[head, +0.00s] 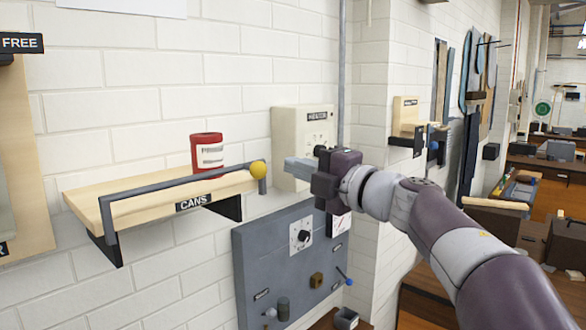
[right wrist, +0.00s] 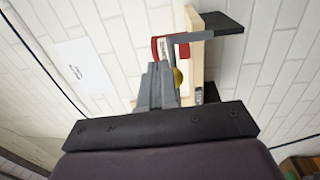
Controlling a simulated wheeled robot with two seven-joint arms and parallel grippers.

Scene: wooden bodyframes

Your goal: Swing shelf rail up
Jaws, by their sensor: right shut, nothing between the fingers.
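The shelf rail (head: 165,184) is a grey bar along the front of a wooden shelf (head: 130,190) labelled CANS. It stands raised above the shelf's front edge, with a yellow knob (head: 258,170) at its right end. A red can (head: 207,152) stands on the shelf behind the rail. My right gripper (head: 290,165) is shut and empty, to the right of the yellow knob. In the right wrist view the knob (right wrist: 178,77) shows beside the fingers (right wrist: 157,85), partly hidden by them; I cannot tell whether they touch. My left gripper is not in view.
A grey panel (head: 262,250) with a dial and small knobs is on the wall below my right gripper. A beige box (head: 290,122) is mounted behind the gripper. A smaller wall shelf (head: 405,125) is to the right. The air in front of the CANS shelf is clear.

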